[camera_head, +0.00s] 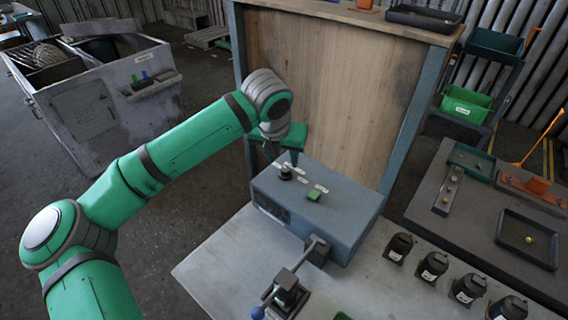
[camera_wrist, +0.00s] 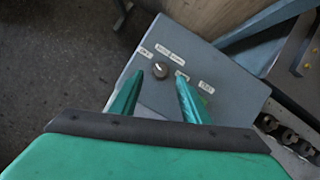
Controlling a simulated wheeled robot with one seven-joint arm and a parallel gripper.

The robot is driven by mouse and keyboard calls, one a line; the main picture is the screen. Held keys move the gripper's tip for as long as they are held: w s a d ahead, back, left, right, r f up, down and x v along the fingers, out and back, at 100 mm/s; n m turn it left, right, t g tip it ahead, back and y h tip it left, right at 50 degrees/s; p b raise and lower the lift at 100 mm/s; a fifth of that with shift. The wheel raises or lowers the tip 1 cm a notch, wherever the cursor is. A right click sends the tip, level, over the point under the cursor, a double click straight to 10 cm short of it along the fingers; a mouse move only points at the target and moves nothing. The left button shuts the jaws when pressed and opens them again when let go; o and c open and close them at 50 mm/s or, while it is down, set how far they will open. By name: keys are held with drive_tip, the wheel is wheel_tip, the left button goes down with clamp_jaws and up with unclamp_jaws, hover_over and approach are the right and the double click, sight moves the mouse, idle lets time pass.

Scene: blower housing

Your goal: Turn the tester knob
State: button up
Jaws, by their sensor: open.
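The tester is a grey-blue box (camera_head: 340,212) on the light bench, with a green square button (camera_head: 314,196) and small white labels on top. Its dark round knob (camera_head: 286,172) sits near the left end of the top. In the wrist view the knob (camera_wrist: 160,70) has a pale pointer mark and lies just beyond and between my fingertips. My gripper (camera_wrist: 158,82) is open and empty, with two green fingers apart. In the head view my gripper (camera_head: 294,160) is just above the knob, pointing down. I cannot tell whether a finger touches it.
A lever clamp (camera_head: 288,292) stands in front of the tester. Several black motors (camera_head: 434,265) line the bench at the right. A wooden panel (camera_head: 325,90) rises close behind the tester. A dark tray (camera_head: 526,240) lies on the right table.

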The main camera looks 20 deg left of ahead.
drive_tip(key=v, duration=0.5)
drive_tip(key=shift+r, duration=0.15)
drive_tip(key=shift+d, duration=0.1)
